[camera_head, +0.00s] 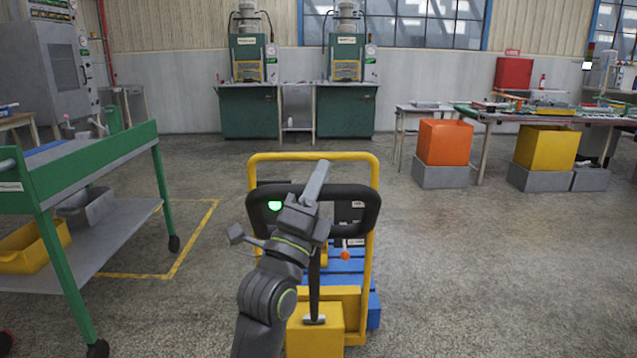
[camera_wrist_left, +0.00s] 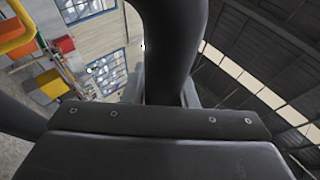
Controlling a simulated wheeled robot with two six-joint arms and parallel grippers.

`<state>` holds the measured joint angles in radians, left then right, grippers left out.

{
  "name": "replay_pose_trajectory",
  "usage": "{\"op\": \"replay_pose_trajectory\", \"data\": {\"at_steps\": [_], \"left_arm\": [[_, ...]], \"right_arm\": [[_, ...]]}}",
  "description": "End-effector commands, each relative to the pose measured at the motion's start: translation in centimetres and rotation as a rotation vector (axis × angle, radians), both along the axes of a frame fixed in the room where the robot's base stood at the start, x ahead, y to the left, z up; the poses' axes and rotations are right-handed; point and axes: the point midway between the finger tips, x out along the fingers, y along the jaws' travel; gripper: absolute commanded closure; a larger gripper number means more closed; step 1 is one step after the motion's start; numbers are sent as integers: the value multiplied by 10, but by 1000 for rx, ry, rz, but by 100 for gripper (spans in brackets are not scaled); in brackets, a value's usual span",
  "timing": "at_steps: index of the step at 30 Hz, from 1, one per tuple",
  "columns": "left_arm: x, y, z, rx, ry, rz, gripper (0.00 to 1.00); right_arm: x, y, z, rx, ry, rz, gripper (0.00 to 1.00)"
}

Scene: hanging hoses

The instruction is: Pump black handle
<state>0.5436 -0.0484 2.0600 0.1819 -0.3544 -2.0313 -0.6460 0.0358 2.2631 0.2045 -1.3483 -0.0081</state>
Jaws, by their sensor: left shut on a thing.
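The black handle (camera_head: 371,215) is a rounded loop on a shaft, standing upright in front of the yellow frame of a pallet truck (camera_head: 328,156) in the head view. My left gripper (camera_head: 316,182) is at the top bar of the handle and is shut on it. In the left wrist view the black handle bar (camera_wrist_left: 172,40) runs up from between the jaws and fills the upper middle. The jaw tips are mostly hidden behind the bar there. My right gripper shows in neither view.
A green cart (camera_head: 88,165) with bins stands at the left. Orange (camera_head: 445,141) and yellow (camera_head: 546,148) bins on grey bases stand at the right, by a workbench. Green machines (camera_head: 248,108) line the back wall. The floor around the truck is clear.

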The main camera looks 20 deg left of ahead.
Motion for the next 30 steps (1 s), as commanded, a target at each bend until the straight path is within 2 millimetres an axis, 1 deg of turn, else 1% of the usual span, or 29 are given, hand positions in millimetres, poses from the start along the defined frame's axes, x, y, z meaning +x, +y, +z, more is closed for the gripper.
{"op": "replay_pose_trajectory", "data": {"at_steps": [4,5,9,10,20,23,26,30], "left_arm": [[0,0,0,-1,0,-1,100],[0,0,0,-1,0,-1,73],[0,0,0,-1,0,-1,55],[0,0,0,0,0,0,53],[0,0,0,0,0,0,53],[-4,1,-4,-1,0,1,53],[-13,3,-14,-1,1,0,53],[-35,9,-34,-3,2,1,53]], "right_arm": [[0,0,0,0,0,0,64],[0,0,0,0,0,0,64],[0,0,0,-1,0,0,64],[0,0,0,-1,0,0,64],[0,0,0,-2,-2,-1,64],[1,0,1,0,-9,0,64],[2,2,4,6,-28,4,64],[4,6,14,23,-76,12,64]]}}
